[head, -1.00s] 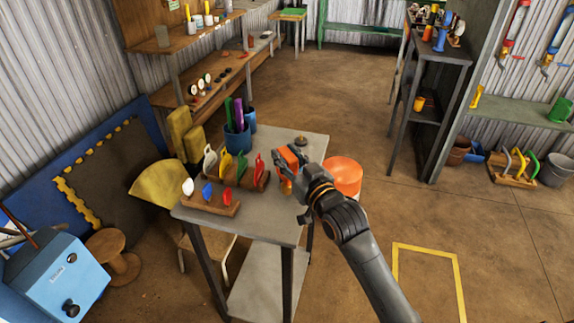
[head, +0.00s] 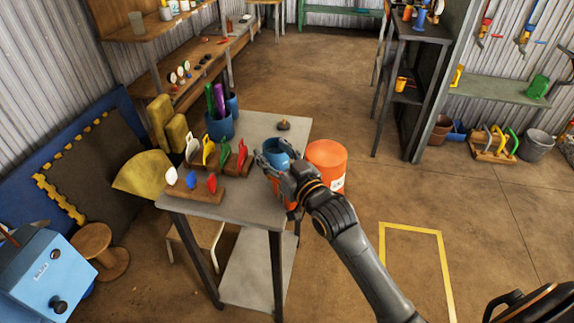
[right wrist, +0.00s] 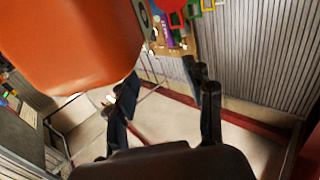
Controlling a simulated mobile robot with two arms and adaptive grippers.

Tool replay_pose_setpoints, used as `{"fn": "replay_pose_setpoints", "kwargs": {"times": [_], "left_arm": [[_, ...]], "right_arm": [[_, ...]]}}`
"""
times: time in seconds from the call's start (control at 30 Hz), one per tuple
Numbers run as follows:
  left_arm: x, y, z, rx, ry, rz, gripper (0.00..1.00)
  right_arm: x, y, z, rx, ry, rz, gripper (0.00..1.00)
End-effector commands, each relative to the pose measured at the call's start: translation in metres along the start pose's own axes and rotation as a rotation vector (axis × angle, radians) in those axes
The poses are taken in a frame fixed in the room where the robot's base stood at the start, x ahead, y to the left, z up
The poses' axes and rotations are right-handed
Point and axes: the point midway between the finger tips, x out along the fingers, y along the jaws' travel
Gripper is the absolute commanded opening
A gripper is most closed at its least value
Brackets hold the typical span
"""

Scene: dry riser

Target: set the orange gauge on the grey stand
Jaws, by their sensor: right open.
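My right gripper (head: 278,166) is over the right side of the metal table and open. In the head view a blue round part (head: 276,149) shows at its jaws, and an orange part (head: 279,190) shows just below, partly covered by the gripper; I cannot tell whether these belong to the orange gauge. In the right wrist view a large orange body (right wrist: 75,45) fills the upper left, close to the camera and beside the open fingers (right wrist: 166,92). I cannot make out the grey stand for certain. My left gripper is not in view.
An orange drum (head: 327,157) stands right of the table. The floor at the right is mostly open.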

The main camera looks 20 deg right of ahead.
Motion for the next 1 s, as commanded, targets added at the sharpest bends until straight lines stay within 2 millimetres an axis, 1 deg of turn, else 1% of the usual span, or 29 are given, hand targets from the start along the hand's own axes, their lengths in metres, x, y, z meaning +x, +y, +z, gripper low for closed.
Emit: {"fn": "replay_pose_setpoints", "kwargs": {"times": [0.03,0.2,0.3,0.4,0.53,0.77,0.87,0.97,1.0], "left_arm": [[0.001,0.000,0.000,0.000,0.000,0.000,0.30],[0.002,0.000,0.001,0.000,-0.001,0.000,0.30],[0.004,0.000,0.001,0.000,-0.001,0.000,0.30],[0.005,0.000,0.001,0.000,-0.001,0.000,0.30],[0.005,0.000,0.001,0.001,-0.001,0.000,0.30],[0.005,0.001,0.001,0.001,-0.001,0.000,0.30],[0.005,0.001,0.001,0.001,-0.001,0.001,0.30],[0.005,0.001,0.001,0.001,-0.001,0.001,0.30],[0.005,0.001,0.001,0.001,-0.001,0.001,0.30]], "right_arm": [[-0.011,0.000,0.001,-0.001,-0.002,-0.001,0.52],[-0.049,0.000,0.001,-0.001,-0.001,-0.001,0.52],[-0.069,0.000,0.001,0.000,-0.002,-0.001,0.52],[-0.085,0.000,0.001,-0.001,-0.002,-0.001,0.52],[-0.098,0.000,0.000,-0.001,0.000,-0.001,0.52],[-0.104,0.000,0.000,0.000,-0.004,-0.001,0.52],[-0.108,-0.003,0.014,-0.001,-0.064,0.003,0.52],[-0.122,-0.008,0.048,-0.002,-0.214,0.013,0.52],[-0.131,-0.011,0.066,-0.004,-0.297,0.018,0.52]]}}
